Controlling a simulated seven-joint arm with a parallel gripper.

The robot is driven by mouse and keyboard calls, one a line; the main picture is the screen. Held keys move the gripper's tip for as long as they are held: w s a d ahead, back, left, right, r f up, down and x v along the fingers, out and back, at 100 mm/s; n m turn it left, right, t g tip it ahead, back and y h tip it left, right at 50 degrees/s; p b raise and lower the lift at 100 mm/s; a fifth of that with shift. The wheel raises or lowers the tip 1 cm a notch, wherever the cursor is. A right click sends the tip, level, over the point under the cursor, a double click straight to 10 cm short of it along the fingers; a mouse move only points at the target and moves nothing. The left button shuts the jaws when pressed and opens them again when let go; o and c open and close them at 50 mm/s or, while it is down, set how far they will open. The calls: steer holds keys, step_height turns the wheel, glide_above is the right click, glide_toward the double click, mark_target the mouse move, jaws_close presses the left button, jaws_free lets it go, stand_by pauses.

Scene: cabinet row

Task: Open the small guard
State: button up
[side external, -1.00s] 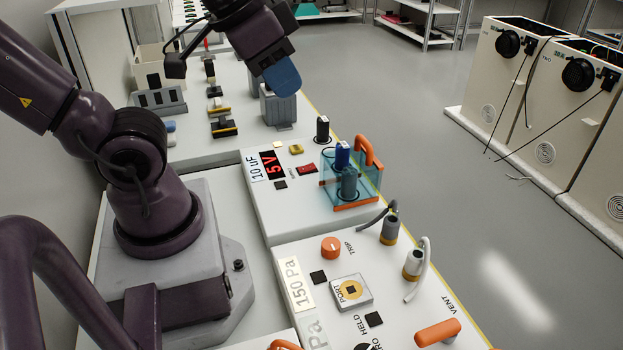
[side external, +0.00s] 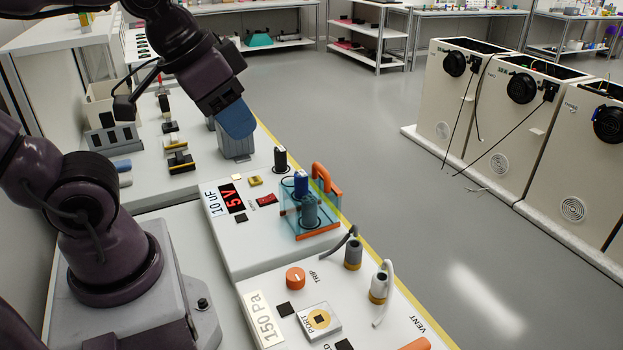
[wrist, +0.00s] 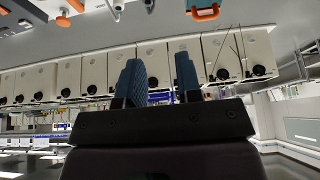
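The small guard (side external: 292,224) is a clear teal box with orange edging and an orange handle (side external: 321,176) at its far right corner. It stands on the white panel marked 10 uF and 5 V, around a blue-topped post (side external: 301,184) and a grey-blue cylinder (side external: 310,212). It looks closed. My gripper (side external: 236,122) with blue fingers hangs in the air behind and left of the guard, apart from it. In the wrist view my gripper (wrist: 157,78) has its two fingers spread with nothing between them. Part of the guard and its orange handle (wrist: 206,13) show at the top edge there.
A grey box (side external: 238,146) stands just below my fingers. A black post (side external: 280,158) and a red switch (side external: 267,199) are near the guard. An orange knob (side external: 295,278) and two corded plugs (side external: 353,252) sit on the nearer panel.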

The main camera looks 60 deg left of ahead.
steer(key=shift+o, duration=0.3)
steer(key=w+a+f+n+g, duration=0.2)
steer(key=w+a, duration=0.1)
steer(key=w, duration=0.1)
steer(key=shift+w+a+f+n, duration=0.2)
steer(key=shift+w+n, duration=0.1)
steer(key=shift+n, duration=0.1)
steer(key=n+g, duration=0.1)
steer(key=n, duration=1.4)
glide_toward(319, 166)
steer(key=x, duration=0.8)
steer(key=shift+w+f, duration=0.1)
steer(key=shift+f, duration=0.3)
jaws_close()
